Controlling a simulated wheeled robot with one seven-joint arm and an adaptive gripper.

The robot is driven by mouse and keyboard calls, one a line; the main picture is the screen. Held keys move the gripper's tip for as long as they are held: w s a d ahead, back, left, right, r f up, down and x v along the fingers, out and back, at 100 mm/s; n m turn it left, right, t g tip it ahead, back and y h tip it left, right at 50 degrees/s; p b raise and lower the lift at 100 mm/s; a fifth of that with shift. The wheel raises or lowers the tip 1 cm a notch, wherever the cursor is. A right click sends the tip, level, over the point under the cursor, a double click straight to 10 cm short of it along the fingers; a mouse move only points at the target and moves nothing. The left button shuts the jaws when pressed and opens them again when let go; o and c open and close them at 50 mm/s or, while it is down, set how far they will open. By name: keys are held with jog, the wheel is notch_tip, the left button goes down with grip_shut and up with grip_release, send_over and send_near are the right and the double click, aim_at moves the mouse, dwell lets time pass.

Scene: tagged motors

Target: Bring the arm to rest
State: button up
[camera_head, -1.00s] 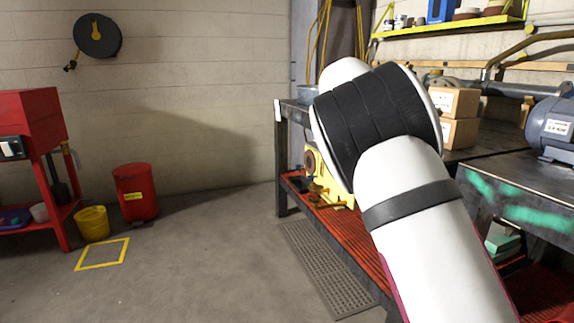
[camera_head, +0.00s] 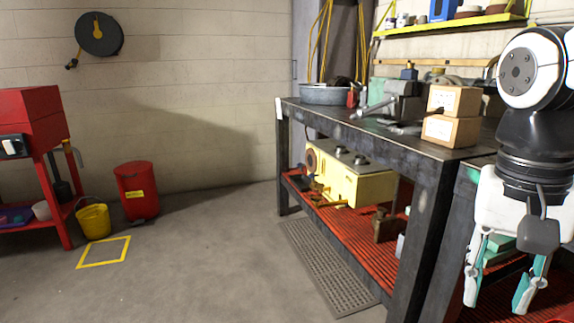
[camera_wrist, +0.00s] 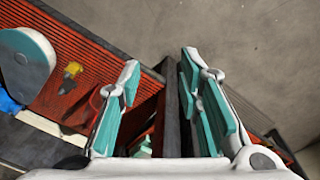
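My gripper (camera_head: 497,290) hangs fingers-down at the right of the head view, in front of the workbench. It also shows in the wrist view (camera_wrist: 160,85), with its two teal-padded fingers spread apart. It is open, and I see nothing held between the fingers. My arm above it is folded at the right edge of the head view, and its upper part is cut off by the frame.
The dark workbench (camera_head: 432,171) has two cardboard boxes (camera_head: 449,131), a vise (camera_head: 395,105) and a grey basin (camera_head: 326,94). A yellow machine (camera_head: 355,185) stands on its red lower shelf. A red bin (camera_head: 136,192) and a yellow bucket (camera_head: 93,222) stand left. The middle floor is clear.

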jog(key=s+a+f+n+y, duration=0.1)
jog(key=s+a+f+n, duration=0.2)
jog(key=s, duration=0.4)
jog(key=s+a+f+n, duration=0.3)
jog(key=s+f, duration=0.1)
jog(key=s, duration=0.3)
notch_tip(320, 180, up, 34)
jog(key=n+t+p, duration=0.1)
jog(key=t+p, duration=0.3)
jog(key=p, duration=2.8)
jog(key=shift+w+d+r, duration=0.2)
jog(key=shift+w+d, duration=0.05)
jog(key=shift+d, duration=0.05)
